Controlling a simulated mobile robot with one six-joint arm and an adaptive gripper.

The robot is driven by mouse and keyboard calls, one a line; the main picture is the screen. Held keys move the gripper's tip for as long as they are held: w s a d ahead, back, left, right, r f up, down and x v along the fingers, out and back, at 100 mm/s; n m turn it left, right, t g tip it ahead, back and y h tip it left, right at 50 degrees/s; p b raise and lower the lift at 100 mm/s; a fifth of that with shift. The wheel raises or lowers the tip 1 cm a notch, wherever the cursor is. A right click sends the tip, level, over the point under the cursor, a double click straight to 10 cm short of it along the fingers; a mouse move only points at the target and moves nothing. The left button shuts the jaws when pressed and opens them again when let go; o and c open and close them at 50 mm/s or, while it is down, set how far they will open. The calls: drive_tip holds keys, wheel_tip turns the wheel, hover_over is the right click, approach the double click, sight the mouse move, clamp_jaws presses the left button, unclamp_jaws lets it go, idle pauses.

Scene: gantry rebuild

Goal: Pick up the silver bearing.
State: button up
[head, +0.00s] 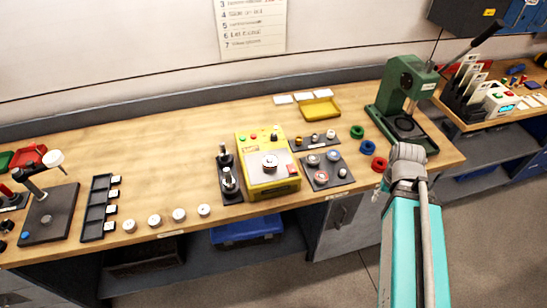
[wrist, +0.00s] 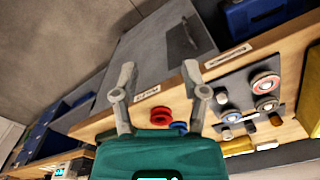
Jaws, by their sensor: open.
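The dark parts tray (head: 304,185) near the bench's front edge holds several round parts. One is a grey, silver-looking disc (head: 313,159) at its back left, beside a blue-rimmed disc. A red-rimmed disc and a small pale round part lie in front. I cannot tell for certain which part is the silver bearing. The tray (wrist: 236,80) also shows at the right of the wrist view. My gripper (wrist: 159,72) is open and empty, its fingers spread above the bench's front edge, to one side of the tray. In the head view my arm mostly hides it.
Red rings (head: 379,164), a blue ring (head: 367,147) and a green ring (head: 357,131) lie between tray and arm. A yellow machine (head: 262,189) stands left of the tray, a green press (head: 395,85) behind right.

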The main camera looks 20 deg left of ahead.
drive_tip(key=shift+o, duration=0.3)
drive_tip(key=o, duration=0.4)
drive_tip(key=shift+w+a+r, duration=0.15)
drive_tip(key=shift+o, duration=0.7)
drive_tip(key=shift+w+a+r+p, duration=0.2)
drive_tip(key=shift+a+p, duration=0.1)
drive_tip(key=w+a+r+n+p, duration=0.2)
drive_tip(key=a+r+n+p, duration=0.2)
drive_tip(key=a, duration=0.8)
drive_tip(key=w+a+r+n+p, duration=0.1)
drive_tip(key=a+r+n+p, duration=0.3)
drive_tip(key=a, duration=0.8)
drive_tip(key=w+a+r+n+p, duration=0.2)
drive_tip(key=a+r+n+p, duration=0.3)
drive_tip(key=a, duration=0.8)
drive_tip(key=n, duration=0.3)
drive_tip(key=shift+w, duration=0.3)
drive_tip(key=shift+f, duration=0.1)
